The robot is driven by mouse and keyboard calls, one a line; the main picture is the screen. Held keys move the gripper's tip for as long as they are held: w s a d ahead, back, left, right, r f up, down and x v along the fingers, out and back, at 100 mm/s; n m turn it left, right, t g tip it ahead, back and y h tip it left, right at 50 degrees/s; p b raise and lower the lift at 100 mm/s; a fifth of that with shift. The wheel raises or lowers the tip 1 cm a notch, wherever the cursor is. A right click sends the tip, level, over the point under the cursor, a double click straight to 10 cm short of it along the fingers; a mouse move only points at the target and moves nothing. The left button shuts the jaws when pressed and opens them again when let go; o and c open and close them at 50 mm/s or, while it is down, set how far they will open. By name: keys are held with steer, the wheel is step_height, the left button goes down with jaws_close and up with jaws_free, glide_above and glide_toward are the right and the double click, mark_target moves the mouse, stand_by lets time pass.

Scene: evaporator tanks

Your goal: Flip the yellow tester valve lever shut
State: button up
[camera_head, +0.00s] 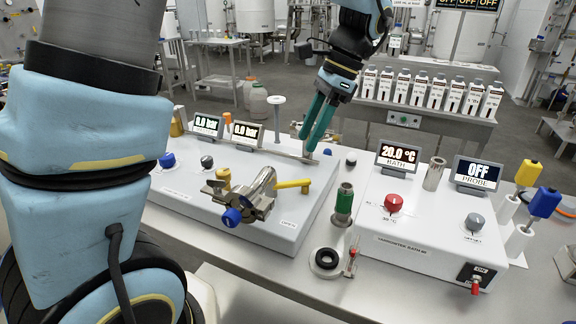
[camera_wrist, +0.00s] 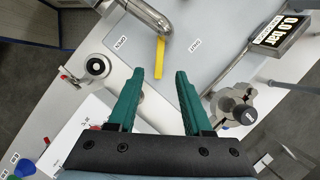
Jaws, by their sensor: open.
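The yellow lever (camera_head: 292,185) sticks out to the right from a metal valve body (camera_head: 258,195) on the white tester box (camera_head: 180,195). In the wrist view the yellow lever (camera_wrist: 160,58) lies ahead of the fingers, beside a curved metal pipe (camera_wrist: 150,22). My gripper (camera_head: 310,148) has two green fingers and hangs above the box's back right part, behind the lever. In the wrist view my gripper (camera_wrist: 160,78) is open and empty, with the lever's near end close to the left fingertip in the picture. I cannot tell how far above the lever the fingers are.
A green-banded metal cylinder (camera_head: 343,203) and a black ring (camera_head: 327,259) stand right of the tester box. A bath box (camera_head: 420,225) with a red knob is farther right. Pressure displays (camera_head: 246,134) stand at the tester's back. A blue knob (camera_head: 232,217) is on the valve's front.

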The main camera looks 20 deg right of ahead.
mark_target(287, 182)
steer(key=p+x, duration=0.2)
steer(key=x, duration=0.8)
steer(key=shift+a, duration=0.1)
steer(key=shift+c, duration=0.2)
jaws_close()
stand_by(1.0)
